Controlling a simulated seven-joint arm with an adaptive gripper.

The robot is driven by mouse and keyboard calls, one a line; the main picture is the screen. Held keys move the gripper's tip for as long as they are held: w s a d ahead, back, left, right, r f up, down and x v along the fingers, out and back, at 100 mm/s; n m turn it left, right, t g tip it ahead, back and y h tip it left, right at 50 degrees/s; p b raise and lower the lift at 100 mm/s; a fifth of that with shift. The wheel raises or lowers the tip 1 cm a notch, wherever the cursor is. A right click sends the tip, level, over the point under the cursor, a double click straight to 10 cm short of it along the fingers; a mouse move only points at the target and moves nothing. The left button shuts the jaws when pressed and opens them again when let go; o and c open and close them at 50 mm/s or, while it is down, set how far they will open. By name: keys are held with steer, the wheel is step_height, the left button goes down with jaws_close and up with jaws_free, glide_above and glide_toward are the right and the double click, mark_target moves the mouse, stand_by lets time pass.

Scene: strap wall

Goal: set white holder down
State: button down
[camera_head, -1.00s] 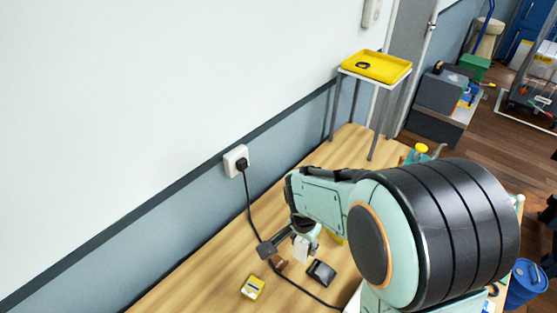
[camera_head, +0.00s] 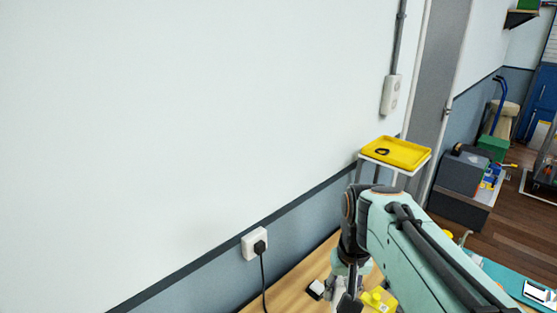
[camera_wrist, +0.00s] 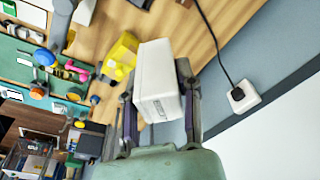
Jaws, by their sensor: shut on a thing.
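The white holder (camera_wrist: 158,82) is a pale block-like piece with a small grey label on one face. In the wrist view it sits between the two fingers of my gripper (camera_wrist: 158,76), which is shut on it. Wooden tabletop shows behind it; the gap between holder and table is hard to judge. In the head view my gripper (camera_head: 343,293) is at the bottom edge, low over the table, partly hidden by my own arm. I cannot clearly make out the holder there.
A yellow object (camera_wrist: 121,54) lies on the wooden table beside the holder, also visible in the head view (camera_head: 380,299). A wall socket (camera_head: 255,243) has a black plug and hanging cable. A yellow tray (camera_head: 397,152) with a black ring stands on a raised stand behind.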

mark_target(332, 302)
steer(key=n, duration=0.2)
steer(key=w+n, duration=0.1)
steer(key=n, duration=0.2)
steer(key=shift+y, duration=0.4)
steer(key=f+n, duration=0.1)
steer(key=n, duration=0.2)
steer(key=f+n+g, duration=0.1)
steer(key=n, duration=0.2)
steer(key=a+f+n+y, duration=0.1)
steer(key=f+n, duration=0.1)
steer(key=n, duration=0.1)
steer(key=shift+s, duration=0.15)
steer(key=s+a+f+n, duration=0.1)
steer(key=s+f+n, duration=0.4)
steer(key=f+n, duration=0.1)
steer(key=s+a+f+n+g, duration=0.1)
steer(key=s+a+f+n, duration=0.1)
steer(key=s+f+n, duration=0.3)
steer(key=s+a+f+n+g+h, duration=0.1)
steer(key=s+a+f+n, duration=0.1)
steer(key=s+f+n, duration=0.3)
steer(key=shift+s+a+f+n, duration=0.15)
steer(key=shift+f+n, duration=0.25)
steer(key=shift+f, duration=0.2)
steer(key=shift+a+f+n, duration=0.1)
steer(key=shift+f+n, duration=0.3)
steer(key=shift+f, duration=2.6)
steer(key=shift+f, duration=0.1)
